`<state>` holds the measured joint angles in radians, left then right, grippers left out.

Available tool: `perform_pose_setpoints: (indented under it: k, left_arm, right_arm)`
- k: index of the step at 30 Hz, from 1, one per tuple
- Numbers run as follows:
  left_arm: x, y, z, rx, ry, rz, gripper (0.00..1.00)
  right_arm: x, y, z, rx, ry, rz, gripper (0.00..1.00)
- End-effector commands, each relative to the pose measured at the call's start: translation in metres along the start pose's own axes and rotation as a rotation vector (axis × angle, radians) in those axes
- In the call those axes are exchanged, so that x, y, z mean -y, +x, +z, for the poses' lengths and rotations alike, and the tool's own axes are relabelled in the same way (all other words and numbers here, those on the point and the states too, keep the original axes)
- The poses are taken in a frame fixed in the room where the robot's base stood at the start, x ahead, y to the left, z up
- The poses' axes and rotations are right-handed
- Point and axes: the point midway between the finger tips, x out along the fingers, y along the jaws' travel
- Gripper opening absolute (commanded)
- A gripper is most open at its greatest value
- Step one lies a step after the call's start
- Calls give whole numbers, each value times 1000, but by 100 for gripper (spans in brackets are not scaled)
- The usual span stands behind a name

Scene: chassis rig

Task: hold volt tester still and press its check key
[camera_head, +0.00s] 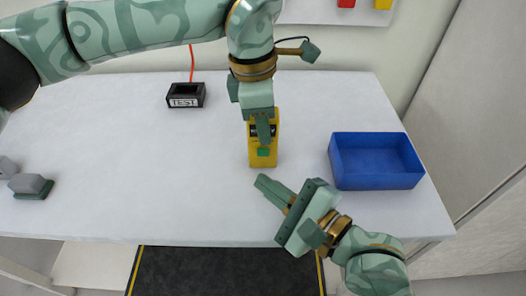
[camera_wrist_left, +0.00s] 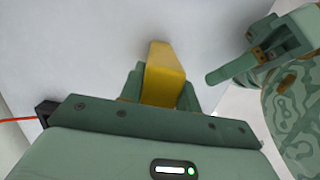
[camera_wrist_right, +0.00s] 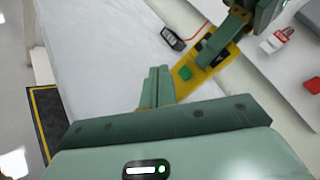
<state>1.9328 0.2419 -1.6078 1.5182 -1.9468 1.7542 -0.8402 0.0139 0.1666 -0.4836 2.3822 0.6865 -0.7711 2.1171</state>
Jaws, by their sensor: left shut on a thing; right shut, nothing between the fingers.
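The volt tester (camera_head: 262,163) is a yellow block with a dark display and a green check key (camera_head: 264,152) near its front end. My left gripper (camera_head: 263,130) is shut on it from above, partly hiding the display. In the left wrist view the yellow body (camera_wrist_left: 163,70) sits between the two fingers. I cannot tell whether it rests on the table or is slightly raised. My right gripper (camera_head: 262,181) is shut and empty, just in front of the tester and apart from it. The right wrist view shows the green key (camera_wrist_right: 185,73) beyond the fingertips (camera_wrist_right: 158,72).
A black box marked TEST (camera_head: 185,101) with a red cable stands at the back left. A blue bin (camera_head: 378,180) stands at the right. Small grey blocks (camera_head: 30,184) lie at the far left.

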Motion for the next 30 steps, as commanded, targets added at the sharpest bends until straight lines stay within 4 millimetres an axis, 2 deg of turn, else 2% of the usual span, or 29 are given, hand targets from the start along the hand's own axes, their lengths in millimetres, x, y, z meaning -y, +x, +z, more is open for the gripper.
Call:
perform_pose_setpoints:
  k: [8, 30]
  left_arm:
    - [0, 2, -1, -3, 0, -2, 6]
    - [0, 2, -1, -3, 0, -3, 6]
  right_arm:
    - [-10, -13, 9, 0, 0, 1, 0]
    - [-10, -13, 10, 0, 1, 0, 0]
